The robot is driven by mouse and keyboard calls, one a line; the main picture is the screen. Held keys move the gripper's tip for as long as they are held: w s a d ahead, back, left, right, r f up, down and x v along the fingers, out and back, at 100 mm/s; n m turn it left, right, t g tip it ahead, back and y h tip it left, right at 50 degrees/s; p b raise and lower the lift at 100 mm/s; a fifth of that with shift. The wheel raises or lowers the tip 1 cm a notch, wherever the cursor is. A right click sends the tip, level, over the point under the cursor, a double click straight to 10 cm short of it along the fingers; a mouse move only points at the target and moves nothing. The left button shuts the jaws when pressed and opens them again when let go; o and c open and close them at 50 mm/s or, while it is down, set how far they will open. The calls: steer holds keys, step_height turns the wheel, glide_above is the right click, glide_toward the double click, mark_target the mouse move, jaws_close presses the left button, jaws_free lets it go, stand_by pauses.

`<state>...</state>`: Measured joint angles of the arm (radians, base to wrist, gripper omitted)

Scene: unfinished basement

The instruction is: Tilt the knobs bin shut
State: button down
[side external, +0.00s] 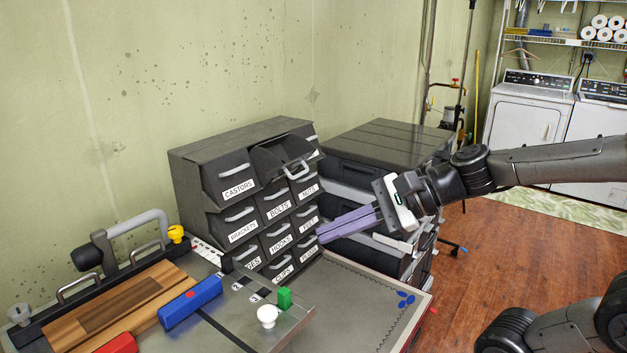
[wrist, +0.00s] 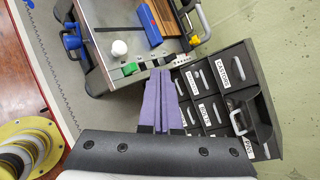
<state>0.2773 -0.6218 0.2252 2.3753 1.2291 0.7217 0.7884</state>
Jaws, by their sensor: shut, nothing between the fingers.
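The dark bin cabinet (side external: 225,148) stands on the bench against the wall, with rows of labelled tilt bins. The top middle bin (side external: 283,158) is tilted out at its top, its grey handle pointing forward; its label is hidden, so I cannot read "knobs" on it. It sits between CASTORS and NUTS. It also shows tilted open in the wrist view (wrist: 240,120). My gripper (side external: 321,237) has purple fingers, shut and empty. They point left, in front of the cabinet's lower right bins and below the open bin. In the wrist view the fingertips (wrist: 160,74) look apart from the open bin.
A white knob (side external: 268,316), a green block (side external: 285,297) and a blue block (side external: 190,302) lie on the bench fixture at the front. Dark stacked cases (side external: 385,145) stand right of the cabinet. The bench mat (side external: 365,305) is mostly clear at right.

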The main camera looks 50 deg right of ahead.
steer(key=w+d+f+m+t+h, duration=0.1)
steer(key=w+d+m+t+h, duration=0.15)
steer(key=d+m, duration=0.55)
steer(key=w+d+f+m+t+h, duration=0.1)
steer(key=w+d+m+h, duration=0.25)
steer(key=d+m, duration=0.45)
steer(key=w+d+n, duration=0.1)
steer(key=w, duration=1)
steer(key=shift+d+f+n, duration=0.25)
steer(key=shift+f+n, duration=0.05)
steer(key=shift+f, duration=0.1)
